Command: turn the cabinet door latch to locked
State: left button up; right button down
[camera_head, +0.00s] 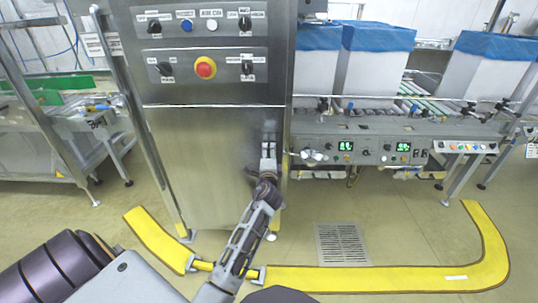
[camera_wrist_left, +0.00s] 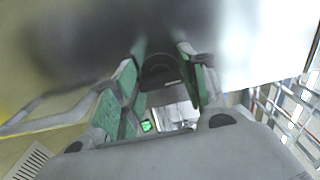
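The steel cabinet door (camera_head: 195,150) fills the middle left of the head view. The small grey latch (camera_head: 268,150) is near its right edge; its exact turn angle is too small to read. My left gripper (camera_head: 266,176) is right at the latch, partly covering it. In the left wrist view my left gripper (camera_wrist_left: 158,62) has its green-padded fingers apart. A dark rounded part (camera_wrist_left: 158,72), perhaps the latch handle, shows between them; whether the pads touch it I cannot tell. My right gripper is not in view.
A control panel with a red emergency button (camera_head: 205,68) is above the door. A conveyor (camera_head: 400,125) with blue-lined boxes (camera_head: 375,65) stands to the right. Yellow floor tape (camera_head: 370,278) and a floor grate (camera_head: 342,244) lie in front. The floor there is clear.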

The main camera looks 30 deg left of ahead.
pick_arm(q)
jog(key=o, duration=0.5)
jog(key=shift+c, duration=0.2)
jog(key=shift+s+d, duration=0.1)
jog(key=shift+s, duration=0.05)
jog(key=v, duration=0.7)
dwell(0.7)
